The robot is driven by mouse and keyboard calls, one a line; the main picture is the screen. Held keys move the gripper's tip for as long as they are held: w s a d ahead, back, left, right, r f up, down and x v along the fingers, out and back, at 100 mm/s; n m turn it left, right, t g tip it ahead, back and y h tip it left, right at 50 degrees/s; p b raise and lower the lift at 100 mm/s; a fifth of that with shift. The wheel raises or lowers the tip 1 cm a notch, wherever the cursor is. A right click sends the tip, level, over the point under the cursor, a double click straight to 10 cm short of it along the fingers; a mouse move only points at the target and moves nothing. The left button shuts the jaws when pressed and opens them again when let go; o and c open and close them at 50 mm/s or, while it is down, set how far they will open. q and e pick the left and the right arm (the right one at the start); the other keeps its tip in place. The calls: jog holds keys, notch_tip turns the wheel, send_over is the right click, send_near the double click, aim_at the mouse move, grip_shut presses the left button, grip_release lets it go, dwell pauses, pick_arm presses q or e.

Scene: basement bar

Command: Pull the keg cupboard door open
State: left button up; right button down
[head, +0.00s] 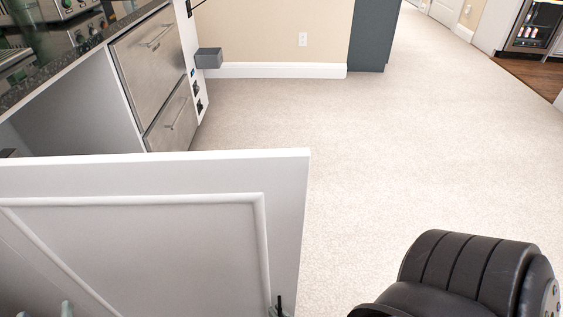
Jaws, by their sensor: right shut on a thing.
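The white keg cupboard door (160,178) fills the lower left of the head view and stands swung out from the counter front. Its framed panel faces me, and its free edge is on the right. My right gripper (279,306) shows only as a small dark part at the bottom edge, by the door's lower right corner. It is shut at the door there; the grip itself is mostly cut off, and a handle cannot be made out clearly. My left gripper is not in view. No keg can be seen.
Behind the door, the counter (65,75) has an open bay and steel drawers (150,52). A grey box (208,58) sticks out beyond them. Pale carpet (400,150) lies clear between. Two small greyish ends at bottom left are unclear.

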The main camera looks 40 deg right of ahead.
jog(key=shift+s+d, duration=0.1)
jog(key=shift+d, duration=0.1)
jog(key=c, duration=1.7)
grip_release()
jog(key=shift+a, duration=0.1)
jog(key=s, duration=1.2)
jog(key=shift+a, duration=0.45)
